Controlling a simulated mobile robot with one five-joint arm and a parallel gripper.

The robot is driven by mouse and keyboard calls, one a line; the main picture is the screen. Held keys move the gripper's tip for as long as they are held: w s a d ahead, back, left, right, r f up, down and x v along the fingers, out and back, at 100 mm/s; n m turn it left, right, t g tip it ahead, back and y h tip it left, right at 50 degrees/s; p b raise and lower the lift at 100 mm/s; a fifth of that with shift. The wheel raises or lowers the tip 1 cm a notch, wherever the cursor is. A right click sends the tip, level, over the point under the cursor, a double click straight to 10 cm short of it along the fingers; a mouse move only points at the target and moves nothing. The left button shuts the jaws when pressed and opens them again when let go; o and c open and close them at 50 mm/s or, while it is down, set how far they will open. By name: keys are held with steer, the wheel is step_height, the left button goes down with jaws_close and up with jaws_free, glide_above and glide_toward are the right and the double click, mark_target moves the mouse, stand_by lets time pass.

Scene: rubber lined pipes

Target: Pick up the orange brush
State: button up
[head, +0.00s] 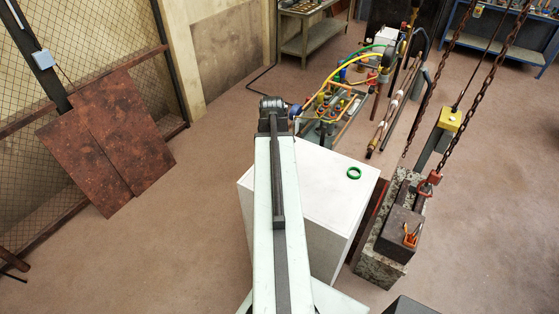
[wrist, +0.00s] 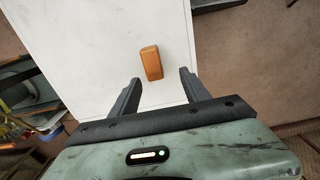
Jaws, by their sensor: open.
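The orange brush (wrist: 151,62) shows in the wrist view as a small orange-brown block on a white surface (wrist: 95,50). Its bristles cannot be made out. My gripper (wrist: 159,77) is open and empty. Its two dark fingers point toward the brush, which is just past the fingertips and between their lines. The height of the fingers above the surface is hard to tell. In the head view a white box (head: 335,185) stands under and beside my arm; the brush does not show there and my arm hides part of the box top.
A green ring (head: 354,173) lies on the box top. To the right, hanging chains (head: 481,75) and a stone block (head: 377,268) stand close to the box. Pipes and hoses (head: 340,98) lie behind it. Rusty plates (head: 108,140) lean at the left; floor between is clear.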

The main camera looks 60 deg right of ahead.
steer(key=shift+s+d+r, duration=0.3)
steer(key=shift+s+d, duration=0.25)
steer(key=shift+s, duration=0.2)
step_height(320, 180, down, 8)
steer(key=b, duration=0.8)
steer(key=shift+w+f, duration=0.15)
steer(key=shift+r, duration=0.2)
jaws_close()
